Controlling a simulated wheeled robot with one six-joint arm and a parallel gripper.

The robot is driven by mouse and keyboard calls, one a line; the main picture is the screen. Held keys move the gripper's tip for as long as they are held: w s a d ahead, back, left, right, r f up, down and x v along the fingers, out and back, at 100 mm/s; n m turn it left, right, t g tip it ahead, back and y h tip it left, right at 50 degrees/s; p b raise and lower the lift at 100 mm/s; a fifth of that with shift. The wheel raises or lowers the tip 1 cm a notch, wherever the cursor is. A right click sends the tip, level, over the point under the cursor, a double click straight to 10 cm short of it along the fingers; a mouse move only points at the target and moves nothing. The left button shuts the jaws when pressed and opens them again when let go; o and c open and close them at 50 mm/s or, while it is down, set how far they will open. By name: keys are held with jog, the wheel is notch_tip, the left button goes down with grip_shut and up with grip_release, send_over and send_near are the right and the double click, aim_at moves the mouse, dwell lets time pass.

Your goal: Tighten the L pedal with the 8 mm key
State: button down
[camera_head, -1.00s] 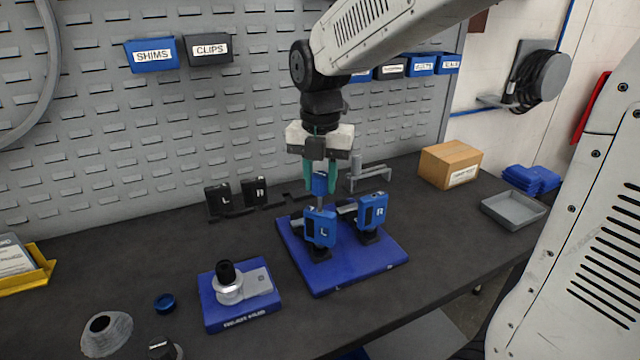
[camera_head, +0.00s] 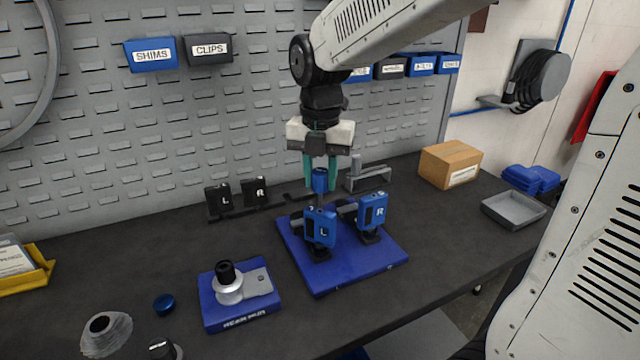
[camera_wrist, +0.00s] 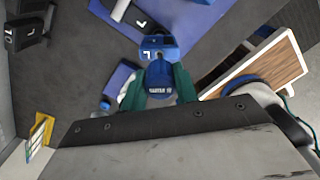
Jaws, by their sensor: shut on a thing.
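My gripper (camera_head: 320,178) points down with its green fingers shut on the blue handle of the 8 mm key (camera_head: 319,181). In the wrist view the key's blue top (camera_wrist: 160,82) sits between the fingers; its label is too small to read surely. The key's thin shaft reaches down to the top of the blue L pedal (camera_head: 320,228); I cannot tell whether its tip is seated. The L pedal stands upright on a blue base plate (camera_head: 335,280), and also shows in the wrist view (camera_wrist: 160,50). The R pedal (camera_head: 373,210) stands to its right.
Two black pedals marked L (camera_head: 219,199) and R (camera_head: 255,191) stand behind, left. A blue rear hub stand (camera_head: 240,312) is front left. A grey bracket (camera_head: 368,178) stands behind the gripper. A cardboard box (camera_head: 449,165) and grey tray (camera_head: 513,209) are at right.

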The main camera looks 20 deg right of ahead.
jog(key=m, duration=0.4)
jog(key=shift+m, duration=0.4)
jog(key=m, duration=1.1)
jog(key=shift+f, duration=0.35)
dwell(0.6)
jog(key=c, duration=1.8)
grip_release()
grip_shut()
